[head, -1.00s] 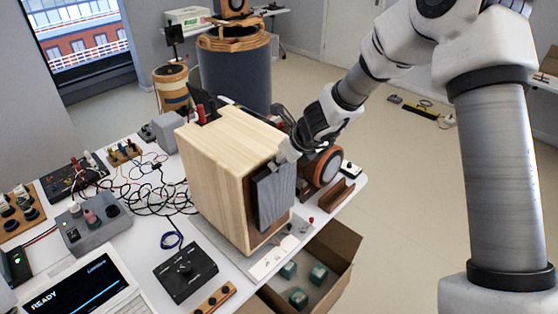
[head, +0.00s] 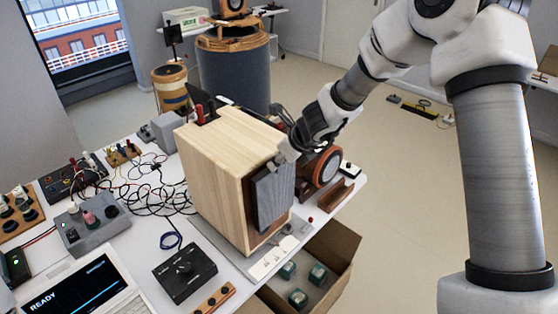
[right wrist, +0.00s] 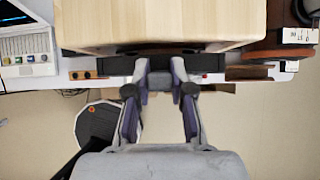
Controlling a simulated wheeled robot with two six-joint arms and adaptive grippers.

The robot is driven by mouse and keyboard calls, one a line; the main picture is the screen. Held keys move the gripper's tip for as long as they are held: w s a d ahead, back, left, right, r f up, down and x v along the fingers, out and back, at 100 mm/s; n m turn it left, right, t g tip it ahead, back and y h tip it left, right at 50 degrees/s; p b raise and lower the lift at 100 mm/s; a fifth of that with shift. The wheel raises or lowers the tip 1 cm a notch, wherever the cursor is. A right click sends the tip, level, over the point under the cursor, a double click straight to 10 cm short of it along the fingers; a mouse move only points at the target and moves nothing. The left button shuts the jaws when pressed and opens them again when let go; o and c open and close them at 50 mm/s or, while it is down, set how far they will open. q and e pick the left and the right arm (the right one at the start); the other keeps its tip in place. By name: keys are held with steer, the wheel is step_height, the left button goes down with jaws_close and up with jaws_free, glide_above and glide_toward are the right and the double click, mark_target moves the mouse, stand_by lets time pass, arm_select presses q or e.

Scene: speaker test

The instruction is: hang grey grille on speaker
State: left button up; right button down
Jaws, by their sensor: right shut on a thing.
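The speaker (head: 215,175) is a pale wooden box standing on the table, its front facing right. The grey grille (head: 275,198) is upright at the speaker's front and covers much of it; I cannot tell whether it touches the front. My right gripper (head: 284,158) is shut on the grille's upper edge. In the right wrist view, the fingers (right wrist: 160,80) reach to the dark edge of the grille (right wrist: 207,63), close in front of the speaker's top (right wrist: 160,20). The grille hides most of the speaker's front. My left gripper is not in view.
Behind the gripper is an orange-rimmed round device (head: 322,167), with a brown wooden holder (head: 336,196) nearby. An open cardboard box (head: 333,245) with green-topped blocks stands below the table edge. A black knob box (head: 185,272) and tangled cables (head: 150,190) lie left of the speaker.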

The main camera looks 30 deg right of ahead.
steer(key=shift+w+a+p, duration=0.2)
steer(key=shift+w+p, duration=0.15)
steer(key=shift+w, duration=0.15)
stand_by(0.8)
steer(key=shift+f+b, duration=0.6)
steer(key=shift+b, duration=0.15)
stand_by(1.2)
steer(key=c, duration=0.9)
jaws_free()
steer(key=shift+c, duration=0.2)
